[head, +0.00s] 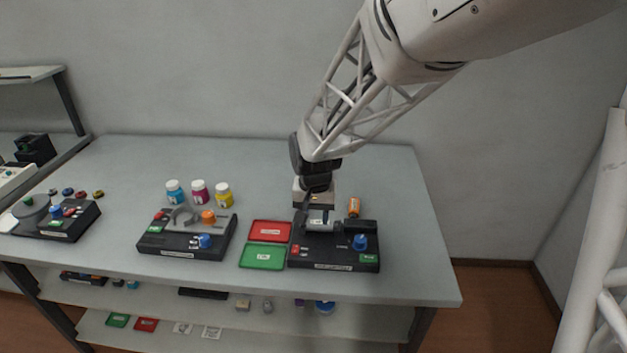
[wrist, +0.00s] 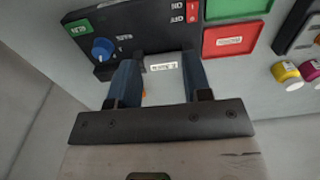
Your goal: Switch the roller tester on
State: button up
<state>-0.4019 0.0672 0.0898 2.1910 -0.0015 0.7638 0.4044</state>
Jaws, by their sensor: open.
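The black tester (head: 335,250) stands at the right of the table, with a blue knob (head: 360,241), a green label and a grey roller-like part (head: 320,222) on top. My gripper (head: 317,207) is open above the back of the tester. In the wrist view its blue fingers (wrist: 161,62) stand either side of a pale labelled part; I cannot tell whether they touch it.
A red tray (head: 270,231) and a green tray (head: 262,256) lie left of the tester. Another black device (head: 187,243) and several coloured bottles (head: 199,192) stand further left. An orange bottle (head: 354,207) is behind the tester. The table's right end is clear.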

send_near(296, 246)
jog(key=shift+a+f, duration=0.1)
jog(key=shift+a, duration=0.05)
jog(key=shift+f, duration=0.1)
dwell(0.3)
jog(key=shift+f, duration=3.8)
